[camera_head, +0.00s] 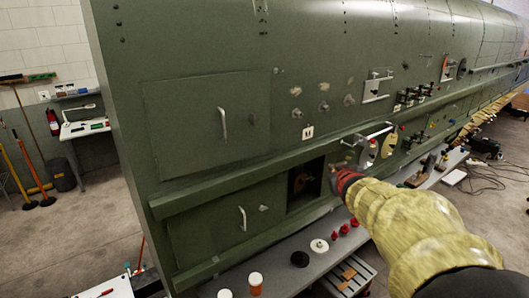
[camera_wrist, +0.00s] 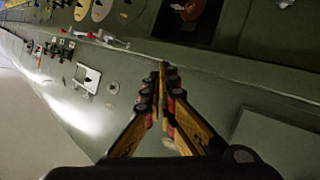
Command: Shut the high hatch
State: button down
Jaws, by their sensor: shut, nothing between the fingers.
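The high hatch (camera_head: 190,135) is the large green panel on the upper left of the fuselage wall, with a pale vertical handle (camera_head: 223,124). It looks about flush with the skin; I cannot tell whether it stands slightly ajar. A panel edge that may be this hatch shows in the wrist view (camera_wrist: 280,142) at lower right. My gripper (camera_head: 338,178) is right of and below the hatch, beside a dark square opening, and apart from the handle. In the wrist view my gripper (camera_wrist: 163,70) has its fingertips together with nothing between them.
A lower hatch (camera_head: 205,232) with its own handle sits below. The dark opening (camera_head: 305,185) is left of my gripper. Brackets, knobs and a rail (camera_head: 375,131) stick out at the right. A grey shelf (camera_head: 275,262) below holds cups and red knobs.

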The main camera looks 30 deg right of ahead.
jog(key=w+a+n+t+y, duration=0.25)
jog(key=a+t+y, duration=0.2)
jog(key=a, duration=0.65)
jog(key=t+y, duration=0.2)
jog(key=y, duration=0.1)
send_near(260, 146)
jog(key=w+p, duration=0.3)
jog(key=w, duration=0.3)
jog(key=shift+w+d, duration=0.1)
jog(key=shift+w, duration=0.35)
jog(key=shift+w+d+b, duration=0.15)
jog(key=shift+w+b, duration=0.4)
jog(key=shift+w, duration=0.7)
jog(key=shift+s, duration=0.2)
jog(key=shift+w, duration=0.1)
jog(key=shift+f, duration=0.1)
